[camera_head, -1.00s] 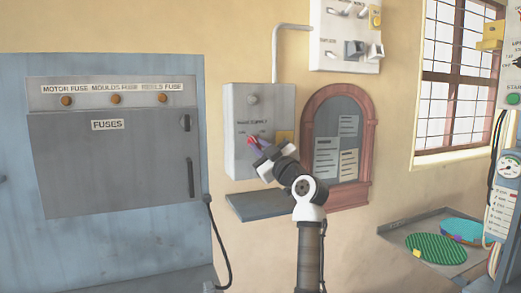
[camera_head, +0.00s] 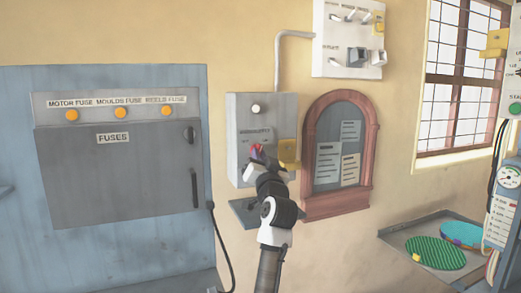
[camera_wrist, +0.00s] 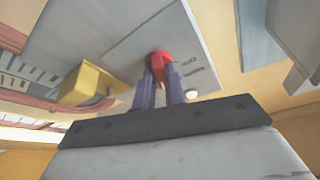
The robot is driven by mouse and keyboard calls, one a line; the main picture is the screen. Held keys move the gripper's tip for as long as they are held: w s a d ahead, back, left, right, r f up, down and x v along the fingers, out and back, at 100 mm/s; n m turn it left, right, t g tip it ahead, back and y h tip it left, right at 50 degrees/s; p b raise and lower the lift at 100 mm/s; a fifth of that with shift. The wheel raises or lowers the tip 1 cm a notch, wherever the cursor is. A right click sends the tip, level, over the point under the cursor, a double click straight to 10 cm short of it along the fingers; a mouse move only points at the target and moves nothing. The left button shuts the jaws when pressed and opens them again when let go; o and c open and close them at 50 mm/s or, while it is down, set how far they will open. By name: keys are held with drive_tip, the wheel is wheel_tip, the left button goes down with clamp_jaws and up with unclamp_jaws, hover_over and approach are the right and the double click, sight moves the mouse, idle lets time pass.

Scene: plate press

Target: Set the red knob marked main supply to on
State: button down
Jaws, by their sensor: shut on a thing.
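The red knob (camera_wrist: 158,62) is on the front of the grey main supply box (camera_head: 240,160). My gripper (camera_wrist: 160,80) is shut on the knob, with one purple finger on each side of it. In the head view my gripper (camera_head: 258,153) reaches the box from below and hides most of the knob, so its pointer direction cannot be told. The round lamp (camera_head: 255,109) at the top of the box looks bright white. It also shows in the wrist view (camera_wrist: 191,94).
A yellow block (camera_head: 289,152) sticks out at the box's lower right, close beside my gripper. A small shelf (camera_head: 240,211) is under the box. A framed notice board (camera_head: 312,200) hangs to the right, and the blue fuse cabinet (camera_head: 120,240) stands to the left.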

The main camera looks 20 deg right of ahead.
drive_tip(key=m+h+p, duration=0.1)
drive_tip(key=m+p, duration=0.1)
drive_tip(key=m, duration=0.1)
drive_tip(key=m+g+h+p, duration=0.1)
drive_tip(key=m+p, duration=0.1)
drive_tip(key=m, duration=0.1)
drive_tip(key=shift+a+r, duration=0.15)
drive_tip(key=shift+r, duration=0.05)
drive_tip(key=shift+m+g+h, duration=0.3)
drive_tip(key=c, duration=1.5)
unclamp_jaws()
drive_tip(key=shift+o, duration=0.2)
drive_tip(key=shift+f, duration=0.1)
drive_tip(key=b+v, duration=0.5)
drive_tip(key=v, duration=0.8)
drive_tip(key=shift+s, duration=0.4)
